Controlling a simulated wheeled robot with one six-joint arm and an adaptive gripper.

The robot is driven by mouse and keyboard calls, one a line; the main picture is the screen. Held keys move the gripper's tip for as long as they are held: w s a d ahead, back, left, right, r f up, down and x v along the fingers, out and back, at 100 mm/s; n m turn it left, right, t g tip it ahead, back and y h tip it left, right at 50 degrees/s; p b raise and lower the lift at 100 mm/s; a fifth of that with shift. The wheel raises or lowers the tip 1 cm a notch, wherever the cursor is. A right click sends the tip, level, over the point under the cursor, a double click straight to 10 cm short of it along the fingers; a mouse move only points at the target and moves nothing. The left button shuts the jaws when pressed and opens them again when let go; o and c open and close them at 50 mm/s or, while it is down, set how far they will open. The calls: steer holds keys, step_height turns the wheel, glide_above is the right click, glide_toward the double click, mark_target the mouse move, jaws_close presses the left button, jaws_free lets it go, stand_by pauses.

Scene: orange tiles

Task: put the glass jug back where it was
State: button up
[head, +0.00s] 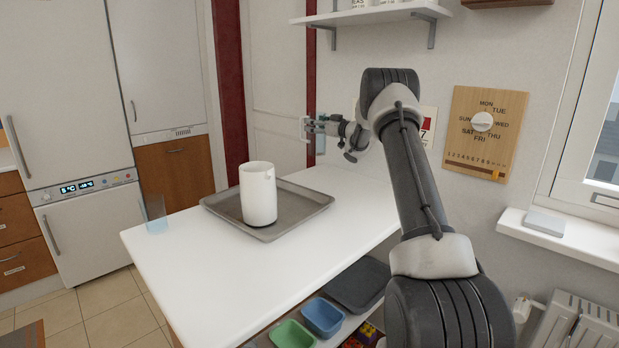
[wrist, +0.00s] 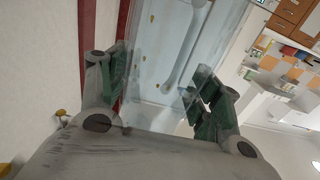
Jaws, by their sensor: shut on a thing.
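My gripper (head: 312,126) is raised at the far end of the white counter, in front of the pale wall panel. In the wrist view its two green-padded fingers (wrist: 160,92) stand apart on either side of a clear, bluish see-through thing, which I take to be the glass jug (wrist: 158,62). They are shut on it. Its outline is faint, and the background shows through it. In the head view the jug is hardly visible at the gripper, so its tilt is unclear.
A grey tray (head: 310,199) on the white counter (head: 190,283) bears a white cylindrical container (head: 258,194). A small clear bluish thing (head: 156,214) stands at the counter's left edge. The counter's near part is bare. A wall shelf (head: 372,14) is above; bowls (head: 322,317) are below.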

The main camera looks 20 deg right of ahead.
mark_target(315, 149)
steer(key=f, duration=1)
steer(key=shift+a, duration=0.2)
steer(key=o, duration=1.3)
steer(key=shift+f, duration=0.1)
steer(key=shift+o, duration=0.2)
